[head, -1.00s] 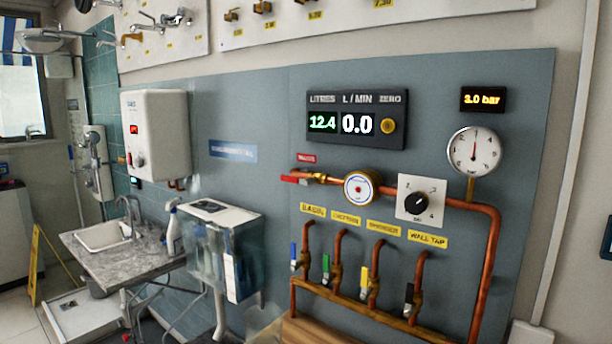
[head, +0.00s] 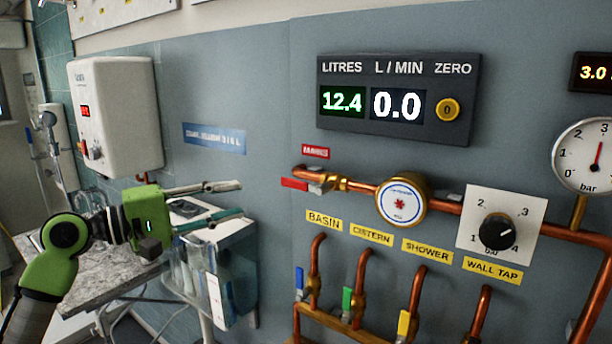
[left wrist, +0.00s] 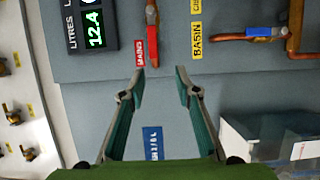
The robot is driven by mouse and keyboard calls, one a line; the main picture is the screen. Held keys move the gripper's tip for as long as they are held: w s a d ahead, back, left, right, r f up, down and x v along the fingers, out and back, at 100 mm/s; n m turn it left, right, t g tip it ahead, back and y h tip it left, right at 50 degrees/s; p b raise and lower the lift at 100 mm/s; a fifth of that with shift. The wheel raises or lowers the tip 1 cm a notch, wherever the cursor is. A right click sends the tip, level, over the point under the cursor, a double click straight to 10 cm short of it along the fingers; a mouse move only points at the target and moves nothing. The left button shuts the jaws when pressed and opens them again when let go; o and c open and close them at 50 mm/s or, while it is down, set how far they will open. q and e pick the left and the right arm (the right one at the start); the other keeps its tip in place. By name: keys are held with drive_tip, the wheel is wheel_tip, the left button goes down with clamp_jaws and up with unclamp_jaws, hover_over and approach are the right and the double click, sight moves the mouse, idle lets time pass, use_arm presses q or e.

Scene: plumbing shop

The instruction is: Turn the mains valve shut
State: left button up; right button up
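The mains valve has a red lever (head: 294,184) that lies along the copper pipe under the red MAINS label (head: 315,152), pointing left. My left gripper (head: 240,198) is open and empty, to the left of the lever and apart from it, with its fingers pointing right. In the left wrist view the open fingertips (left wrist: 160,73) point toward the red lever (left wrist: 152,35), which is beyond them near the MAINS label (left wrist: 140,52). My right gripper is not in view.
The meter panel (head: 398,62) reads 12.4 litres and 0.0 L/min. Below the pipe are branch taps with blue (head: 299,284), green (head: 347,300) and yellow (head: 403,322) levers. A clear-sided unit (head: 240,290) stands below my left gripper. A dial (head: 495,232) is right of the round meter.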

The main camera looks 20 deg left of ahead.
sight(292, 185)
use_arm(q)
drive_tip(key=p+x, duration=0.2)
drive_tip(key=x, duration=0.2)
drive_tip(key=d+r+p+x, duration=0.1)
drive_tip(key=x, duration=0.3)
drive_tip(key=s+p+x, duration=0.1)
drive_tip(key=p+x, duration=0.1)
drive_tip(key=x, duration=0.2)
drive_tip(key=shift+s+d+r+p, duration=0.1)
drive_tip(key=shift+d+r+p, duration=0.05)
drive_tip(key=shift+r+p, duration=0.15)
drive_tip(key=shift+w+d, duration=0.4)
drive_tip(key=shift+d, duration=0.1)
drive_tip(key=shift+w+f, duration=0.15)
drive_tip(key=shift+f, duration=0.05)
drive_tip(key=shift+c, duration=0.4)
clamp_jaws()
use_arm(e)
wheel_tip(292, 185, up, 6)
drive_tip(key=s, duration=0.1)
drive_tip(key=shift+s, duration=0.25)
